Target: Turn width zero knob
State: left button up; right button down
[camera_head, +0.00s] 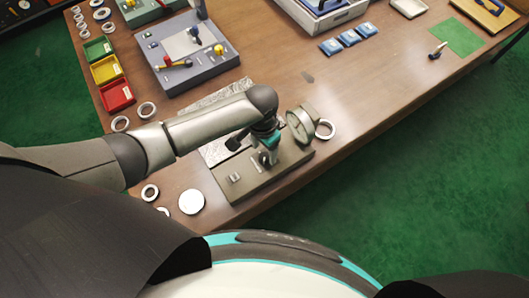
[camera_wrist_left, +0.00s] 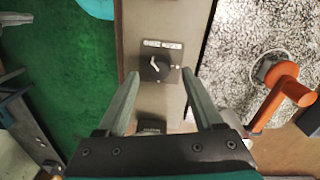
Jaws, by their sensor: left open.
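A small dark knob (camera_wrist_left: 155,67) with a white pointer mark sits on a grey panel strip (camera_wrist_left: 150,104) in the left wrist view. A pale label (camera_wrist_left: 161,44) is just above it, its lettering too blurred to read. My left gripper (camera_wrist_left: 160,75) is open, with one finger on each side of the knob; I cannot tell whether either finger touches it. In the head view, the left gripper (camera_head: 267,150) points down over a grey instrument base (camera_head: 262,184) near the table's front edge. The knob cannot be made out there. My right gripper is not in view.
A round dial gauge (camera_head: 299,126) stands right of my left gripper, with a metal ring (camera_head: 325,129) beside it. A speckled plate (camera_wrist_left: 240,45) and an orange-handled part (camera_wrist_left: 283,96) are right of the panel. A grey fixture box (camera_head: 190,52) stands farther back.

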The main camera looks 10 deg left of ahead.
aim_at(265, 157)
pick_arm(q)
jog(key=shift+f, duration=1.2)
grip_shut()
